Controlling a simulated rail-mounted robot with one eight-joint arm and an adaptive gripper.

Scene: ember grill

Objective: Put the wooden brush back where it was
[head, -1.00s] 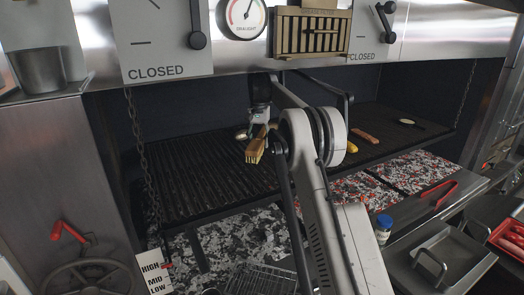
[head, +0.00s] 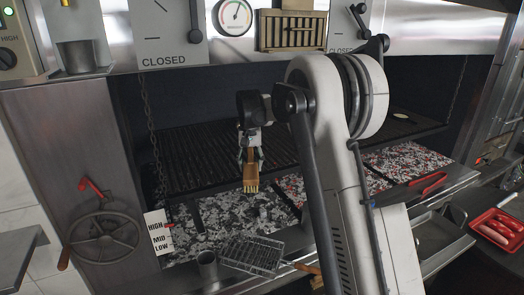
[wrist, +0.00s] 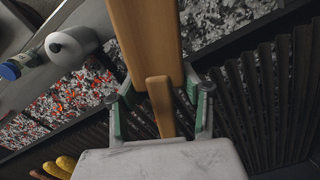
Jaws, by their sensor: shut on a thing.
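The wooden brush (head: 251,174) hangs from my gripper (head: 250,152) in the head view, bristles down, in front of the front edge of the grill grate. In the wrist view the brush (wrist: 146,38) runs up from between the fingers of my gripper (wrist: 160,95). Its narrow handle lies between the two fingers and its wide head points away. The brush appears clear of the grate and held in the air. The tips of the handle are partly hidden by my gripper's body.
The dark grill grate (head: 190,150) lies behind my gripper, with grey and glowing coals (head: 405,163) below. Red tongs (head: 428,184) lie on the right ledge. Yellow food (wrist: 65,164) shows on the grate.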

